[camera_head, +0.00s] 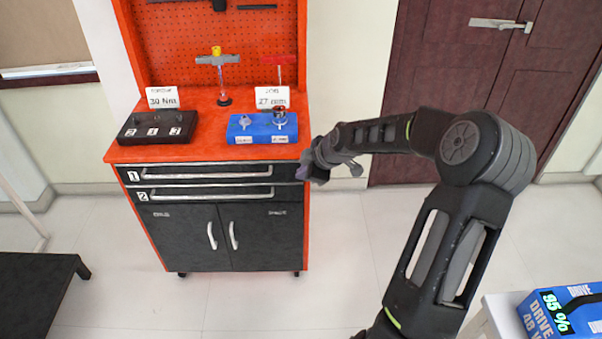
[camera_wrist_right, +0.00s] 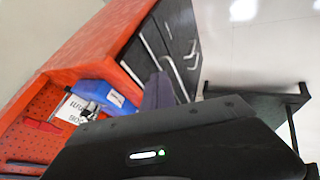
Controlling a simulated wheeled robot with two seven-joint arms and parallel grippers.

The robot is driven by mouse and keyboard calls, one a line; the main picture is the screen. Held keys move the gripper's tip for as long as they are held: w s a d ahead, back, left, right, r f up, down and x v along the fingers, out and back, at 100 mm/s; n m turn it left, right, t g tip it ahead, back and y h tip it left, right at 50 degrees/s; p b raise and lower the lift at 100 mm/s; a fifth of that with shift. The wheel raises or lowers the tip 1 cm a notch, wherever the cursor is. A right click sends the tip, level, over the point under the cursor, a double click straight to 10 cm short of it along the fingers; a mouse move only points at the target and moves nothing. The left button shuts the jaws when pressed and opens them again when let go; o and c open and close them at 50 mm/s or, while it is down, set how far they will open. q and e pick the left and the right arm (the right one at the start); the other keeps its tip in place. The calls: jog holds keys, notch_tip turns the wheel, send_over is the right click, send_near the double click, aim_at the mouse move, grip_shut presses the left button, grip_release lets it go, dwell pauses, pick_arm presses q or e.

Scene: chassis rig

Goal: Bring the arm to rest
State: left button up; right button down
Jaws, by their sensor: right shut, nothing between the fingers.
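My right arm (camera_head: 440,220) comes in from the lower right of the head view and bends at the elbow towards the orange cabinet. My right gripper (camera_head: 309,172) is at the cabinet's right front edge, beside the upper drawers, and is shut with nothing in it. I cannot tell whether it touches the cabinet. In the right wrist view a purple-grey finger (camera_wrist_right: 158,92) shows past the dark wrist housing, in front of the cabinet. My left gripper is not in view.
The orange cabinet (camera_head: 255,98) bears a blue block (camera_head: 262,139), a black block (camera_head: 157,137) and two labels. A dark platform (camera_head: 35,290) stands at the lower left, a blue drive box (camera_head: 570,312) at the lower right. The floor (camera_head: 335,240) between is clear.

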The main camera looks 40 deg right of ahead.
dwell(0.5)
jog(key=s+a+f+m+g+y, duration=0.1)
jog(key=s+a+f+m, duration=0.2)
jog(key=a+f+m, duration=0.5)
jog(key=s+a+f+m+y, duration=0.1)
jog(key=s+a+f+m, duration=0.2)
jog(key=a+f+m, duration=0.5)
jog(key=s+a+f+n+g+y, duration=0.1)
jog(key=s+a+f, duration=0.3)
jog(key=s+a, duration=0.6)
jog(key=s+a+f+n+g+y, duration=0.1)
jog(key=s+a+f+n+g, duration=0.2)
jog(key=s+a, duration=0.7)
jog(key=a+f+g, duration=0.1)
jog(key=a+f, duration=0.1)
jog(key=a, duration=0.1)
jog(key=shift+s+a+n+g+p, duration=0.3)
jog(key=shift+s+a+n+p, duration=0.05)
jog(key=shift+s+n+p, duration=0.05)
